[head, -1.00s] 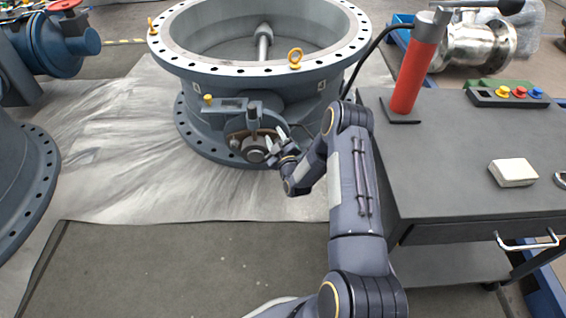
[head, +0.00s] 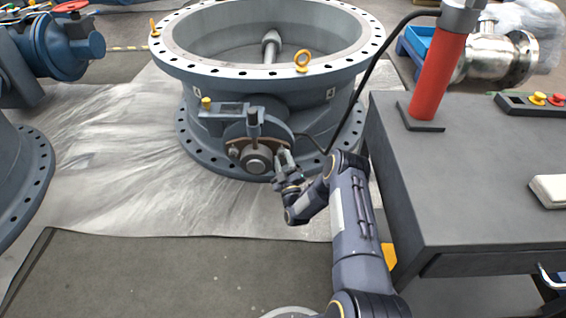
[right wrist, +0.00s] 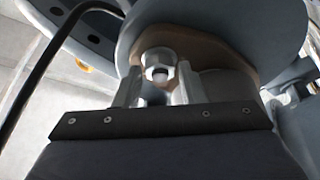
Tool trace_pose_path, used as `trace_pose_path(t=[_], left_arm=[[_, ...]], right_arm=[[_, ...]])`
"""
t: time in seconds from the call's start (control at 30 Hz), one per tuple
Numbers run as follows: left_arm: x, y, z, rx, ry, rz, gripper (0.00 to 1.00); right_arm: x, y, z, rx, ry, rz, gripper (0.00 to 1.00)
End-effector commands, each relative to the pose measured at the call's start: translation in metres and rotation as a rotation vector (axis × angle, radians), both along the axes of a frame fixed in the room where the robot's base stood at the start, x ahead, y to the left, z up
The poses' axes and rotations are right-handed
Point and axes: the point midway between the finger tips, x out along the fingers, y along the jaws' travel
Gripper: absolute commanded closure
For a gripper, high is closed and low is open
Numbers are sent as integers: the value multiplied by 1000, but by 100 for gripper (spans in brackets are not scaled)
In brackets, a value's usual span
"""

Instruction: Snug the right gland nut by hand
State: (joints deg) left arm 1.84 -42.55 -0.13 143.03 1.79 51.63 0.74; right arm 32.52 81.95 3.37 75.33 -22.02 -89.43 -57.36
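The right gland nut (right wrist: 158,72) is a bright metal nut on a stud, against a brownish gland flange in the right wrist view. My right gripper (right wrist: 159,82) has one pale finger on each side of this nut, close against it, and appears shut on it. In the head view my right gripper (head: 281,160) is at the right side of the round shaft end (head: 257,159) on the valve's front, and it hides the right nut. The large grey butterfly valve (head: 340,122) lies flat with its bore facing up. My left gripper is not in view.
A dark tool cart (head: 470,190) stands close to the right of my right arm, with a red cylindrical tool (head: 438,75) on it. A black hose (head: 372,70) runs down beside the valve.

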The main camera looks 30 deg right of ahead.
Motion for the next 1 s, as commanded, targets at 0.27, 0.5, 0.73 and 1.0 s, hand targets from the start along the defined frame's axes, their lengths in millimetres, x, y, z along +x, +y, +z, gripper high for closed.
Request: trace_pose_path(t=[0.27, 0.5, 0.73, 1.0], left_arm=[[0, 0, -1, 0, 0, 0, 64], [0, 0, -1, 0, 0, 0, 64], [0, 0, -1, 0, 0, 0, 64], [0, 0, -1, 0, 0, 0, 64]], right_arm=[[3, -1, 1, 1, 0, 1, 64], [3, -1, 1, 1, 1, 0, 92], [3, 1, -1, 110, -65, -1, 96], [3, 1, -1, 317, -193, -1, 96]])
